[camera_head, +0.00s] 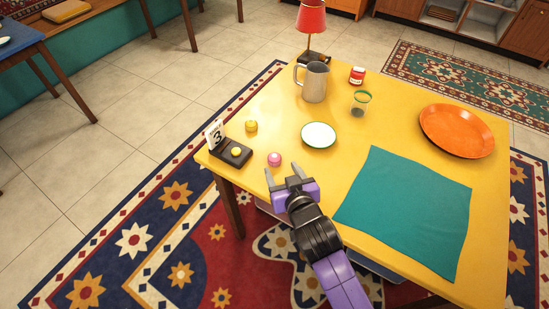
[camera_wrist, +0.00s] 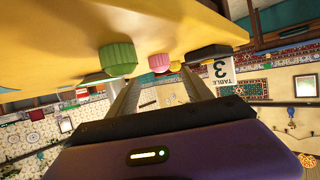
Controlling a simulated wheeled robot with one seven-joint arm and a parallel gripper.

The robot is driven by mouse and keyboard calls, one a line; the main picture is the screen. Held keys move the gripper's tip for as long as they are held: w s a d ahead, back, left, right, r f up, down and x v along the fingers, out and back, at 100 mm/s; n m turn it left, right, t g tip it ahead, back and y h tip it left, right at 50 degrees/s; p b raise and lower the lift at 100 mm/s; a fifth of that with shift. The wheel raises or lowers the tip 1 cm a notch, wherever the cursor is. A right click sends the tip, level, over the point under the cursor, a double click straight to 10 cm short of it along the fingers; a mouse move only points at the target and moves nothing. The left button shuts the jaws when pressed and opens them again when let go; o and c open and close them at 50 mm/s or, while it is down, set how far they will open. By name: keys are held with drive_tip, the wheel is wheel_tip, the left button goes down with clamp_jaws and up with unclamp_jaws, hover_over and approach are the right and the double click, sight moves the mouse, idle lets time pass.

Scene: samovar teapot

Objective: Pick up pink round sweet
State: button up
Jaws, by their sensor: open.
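The pink round sweet (camera_head: 274,159) sits on the yellow table near its left front edge, just beyond my gripper's fingertips. My gripper (camera_head: 284,175) is open and empty, at the table's near edge, with its two fingers pointing toward the sweet and not touching it. In the wrist view the pink sweet (camera_wrist: 159,62) shows just beyond the gap between the fingers (camera_wrist: 160,80). A green ridged sweet (camera_wrist: 118,59) is beside it there; I cannot make it out in the head view.
A yellow sweet (camera_head: 251,126) and a black stand (camera_head: 231,152) with a table-number sign (camera_head: 214,135) are left of the pink sweet. A white saucer (camera_head: 318,135), grey mug (camera_head: 314,84), green-rimmed glass (camera_head: 361,103), orange plate (camera_head: 457,131) and teal cloth (camera_head: 405,208) lie to the right.

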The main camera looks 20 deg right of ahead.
sight(276, 160)
drive_tip(key=x, duration=0.6)
drive_tip(key=shift+w+f, duration=0.1)
drive_tip(key=shift+w, duration=0.3)
clamp_jaws()
